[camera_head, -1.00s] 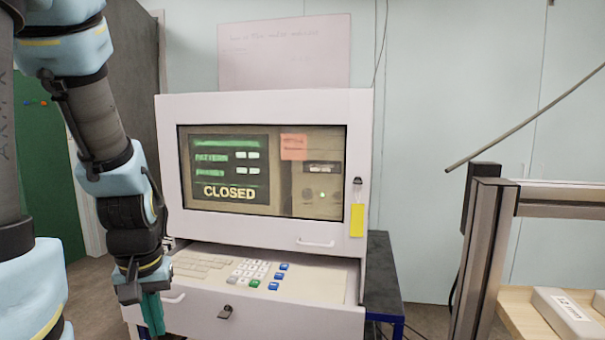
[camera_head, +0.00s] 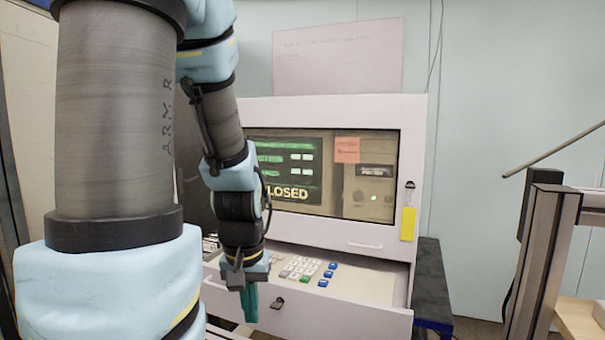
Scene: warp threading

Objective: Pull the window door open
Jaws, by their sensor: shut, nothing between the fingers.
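The window door (camera_head: 300,225) is the pale framed upper front of the cabinet, with a dark glass pane reading "CLOSED" behind it. It looks shut. Its small white handle (camera_head: 365,245) is at the lower right of the frame. A key lock (camera_head: 410,185) with a yellow tag (camera_head: 408,224) hangs at the right edge. My gripper (camera_head: 250,304) points down with green fingers, shut and empty. It is in front of the open keyboard drawer, left of and below the handle and apart from it. My arm hides the left part of the window.
The keyboard drawer (camera_head: 341,318) is pulled out below the window, with a lock on its front. An aluminium frame (camera_head: 545,255) stands at the right, with a thin rod (camera_head: 555,150) above it. A dark stand (camera_head: 431,285) is beside the cabinet.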

